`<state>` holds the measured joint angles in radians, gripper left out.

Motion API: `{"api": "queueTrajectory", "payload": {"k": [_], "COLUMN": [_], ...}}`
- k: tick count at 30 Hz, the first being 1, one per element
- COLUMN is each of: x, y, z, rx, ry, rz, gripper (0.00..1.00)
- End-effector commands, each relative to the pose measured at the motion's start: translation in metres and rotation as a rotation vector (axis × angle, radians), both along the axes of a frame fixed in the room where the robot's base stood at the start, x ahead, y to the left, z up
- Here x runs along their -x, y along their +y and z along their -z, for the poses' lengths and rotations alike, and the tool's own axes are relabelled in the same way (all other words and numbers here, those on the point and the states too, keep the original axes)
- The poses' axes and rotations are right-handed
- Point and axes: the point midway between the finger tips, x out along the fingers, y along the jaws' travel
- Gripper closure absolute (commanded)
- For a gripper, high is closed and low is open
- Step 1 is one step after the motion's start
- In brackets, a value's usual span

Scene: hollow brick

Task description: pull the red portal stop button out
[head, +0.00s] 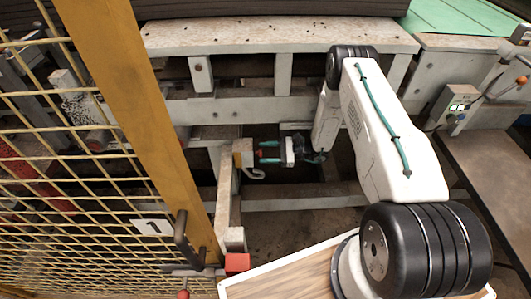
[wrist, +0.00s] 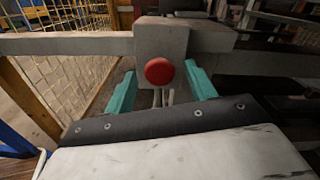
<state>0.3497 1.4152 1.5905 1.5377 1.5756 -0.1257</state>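The red stop button (wrist: 159,71) is a round mushroom head on a grey box (wrist: 170,38), seen in the wrist view. In the head view that box (head: 243,152) sits on a post, with a curved grey conduit below; the button is too small to make out clearly there. My gripper (wrist: 160,70) has its two teal fingers apart, one on each side of the button, with gaps to it. It is empty. In the head view my gripper (head: 261,152) points left at the box, its fingertips close to it.
A yellow mesh fence with a thick post (head: 135,95) stands at the left. A concrete-coloured machine frame (head: 270,108) lies behind and around my gripper. A wooden-topped panel (head: 290,275) is in front.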

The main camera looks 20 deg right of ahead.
Motion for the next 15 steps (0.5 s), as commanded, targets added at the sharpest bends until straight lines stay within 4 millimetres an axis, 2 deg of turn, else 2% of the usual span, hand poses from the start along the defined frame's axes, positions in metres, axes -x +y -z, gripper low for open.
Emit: {"api": "queueTrajectory", "payload": {"k": [8, 11, 15], "x": [0.001, 0.004, 0.011], "y": [-0.002, -0.013, -0.037], "z": [0.000, 0.000, 0.000], "rx": [0.000, 0.000, 0.001], "ry": [0.000, -0.001, -0.001], "rz": [-0.001, 0.001, 0.002], "gripper": [0.45, 0.45, 0.45]}}
